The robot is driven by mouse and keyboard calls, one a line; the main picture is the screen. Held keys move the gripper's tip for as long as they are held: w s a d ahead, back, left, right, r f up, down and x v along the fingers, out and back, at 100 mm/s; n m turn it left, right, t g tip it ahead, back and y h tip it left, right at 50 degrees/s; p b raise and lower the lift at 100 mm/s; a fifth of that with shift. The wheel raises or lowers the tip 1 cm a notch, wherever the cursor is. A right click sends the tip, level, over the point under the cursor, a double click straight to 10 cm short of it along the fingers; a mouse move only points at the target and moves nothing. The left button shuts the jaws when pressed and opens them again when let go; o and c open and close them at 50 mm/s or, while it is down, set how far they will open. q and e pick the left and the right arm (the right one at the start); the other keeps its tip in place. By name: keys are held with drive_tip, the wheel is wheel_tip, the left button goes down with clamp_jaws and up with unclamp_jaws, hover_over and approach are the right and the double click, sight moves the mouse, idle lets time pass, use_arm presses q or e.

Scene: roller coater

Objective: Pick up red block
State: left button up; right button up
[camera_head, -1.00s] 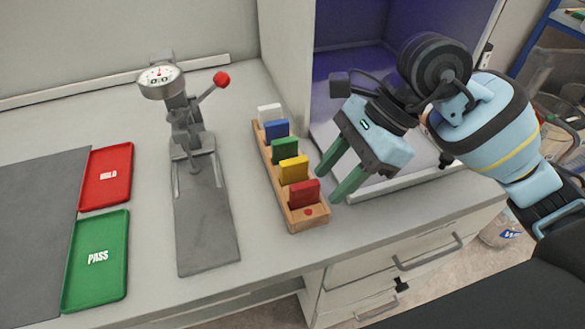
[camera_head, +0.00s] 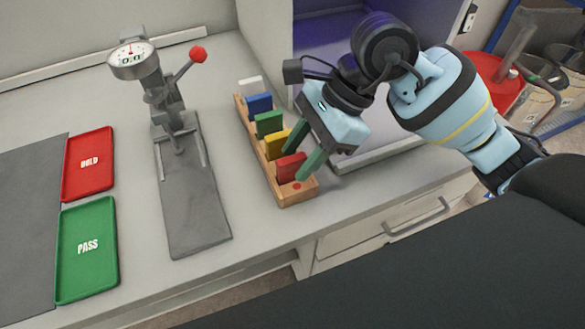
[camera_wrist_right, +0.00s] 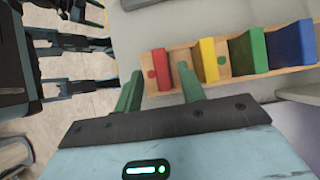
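The red block (camera_head: 290,167) stands upright in the front slot of a wooden rack (camera_head: 300,193). My right gripper (camera_head: 293,165) is open at the front end of the rack. Its green fingers straddle the red block in the head view, with one finger partly covering it. In the right wrist view, the red block (camera_wrist_right: 160,66) shows between the open fingertips (camera_wrist_right: 160,70). I cannot tell whether the fingers touch it. My left gripper is not in view.
Behind the red block, the rack holds yellow (camera_head: 276,143), green (camera_head: 268,123), blue (camera_head: 259,103) and white (camera_head: 251,87) blocks. A dial gauge stand (camera_head: 190,205) is left of the rack. Red (camera_head: 90,180) and green (camera_head: 88,275) trays lie farther left.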

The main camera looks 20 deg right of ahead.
sight(293, 158)
drive_tip(key=shift+a+x, duration=0.2)
drive_tip(key=shift+x, duration=1.7)
drive_tip(key=shift+w+r, duration=0.15)
drive_tip(key=shift+c, duration=0.4)
clamp_jaws()
